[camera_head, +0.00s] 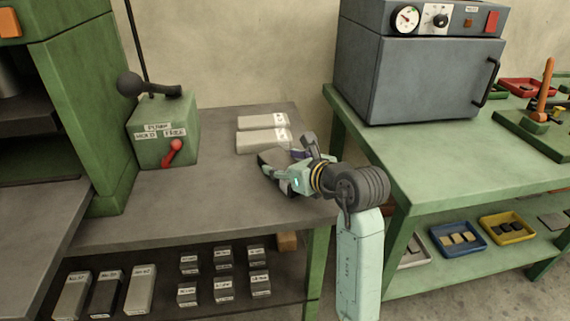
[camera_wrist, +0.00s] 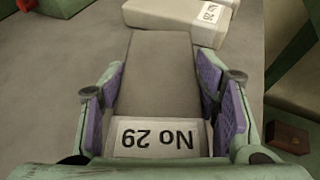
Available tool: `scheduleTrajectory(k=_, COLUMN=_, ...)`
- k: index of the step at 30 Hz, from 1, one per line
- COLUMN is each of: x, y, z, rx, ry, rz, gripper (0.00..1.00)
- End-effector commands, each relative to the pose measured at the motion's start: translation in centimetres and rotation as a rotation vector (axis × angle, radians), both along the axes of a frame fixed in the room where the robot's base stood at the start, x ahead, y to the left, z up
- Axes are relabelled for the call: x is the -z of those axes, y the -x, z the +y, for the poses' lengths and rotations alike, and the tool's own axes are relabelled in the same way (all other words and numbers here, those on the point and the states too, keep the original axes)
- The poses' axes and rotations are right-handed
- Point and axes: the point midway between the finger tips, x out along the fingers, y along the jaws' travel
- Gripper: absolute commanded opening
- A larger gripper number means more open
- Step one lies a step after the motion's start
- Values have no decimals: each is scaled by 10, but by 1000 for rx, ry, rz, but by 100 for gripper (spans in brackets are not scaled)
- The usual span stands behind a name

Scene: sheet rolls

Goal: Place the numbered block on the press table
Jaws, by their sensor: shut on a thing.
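My gripper (camera_head: 288,172) is shut on a grey block with a white label reading "No 29" (camera_wrist: 155,75). In the wrist view the purple finger pads (camera_wrist: 162,98) press on its two long sides. In the head view the held block (camera_head: 268,158) is partly covered by the fingers, at the right part of the grey-topped press table (camera_head: 215,195). I cannot tell whether it touches the top. Two pale labelled blocks (camera_head: 258,121) (camera_head: 257,141) lie just behind it; the nearer one also shows in the wrist view (camera_wrist: 175,18).
A green pump box (camera_head: 165,135) with a red lever stands left, beside the green press (camera_head: 85,110). The shelf below holds several labelled blocks (camera_head: 140,289). To the right, a green table (camera_head: 425,160) carries a grey oven (camera_head: 415,70). The tabletop's middle is clear.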

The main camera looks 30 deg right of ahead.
Motion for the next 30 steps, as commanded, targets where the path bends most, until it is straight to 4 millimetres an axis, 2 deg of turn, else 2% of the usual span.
scheduleTrajectory(k=2, x=3, y=0, z=0, rx=1, ry=1, rz=-2, gripper=13)
scheduleTrajectory(k=3, x=3, y=0, z=0, rx=0, ry=0, rz=0, gripper=58)
scheduleTrajectory(k=9, x=3, y=0, z=0, rx=0, ry=0, rz=0, gripper=71)
scheduleTrajectory(k=12, x=2, y=0, z=0, rx=0, ry=0, rz=0, gripper=76)
scheduleTrajectory(k=23, x=-2, y=0, z=0, rx=0, ry=0, rz=0, gripper=76)
scheduleTrajectory(k=26, x=-5, y=10, z=-3, rx=3, ry=2, rz=-3, gripper=76)
scheduleTrajectory(k=30, x=-15, y=36, z=-6, rx=3, ry=4, rz=-3, gripper=76)
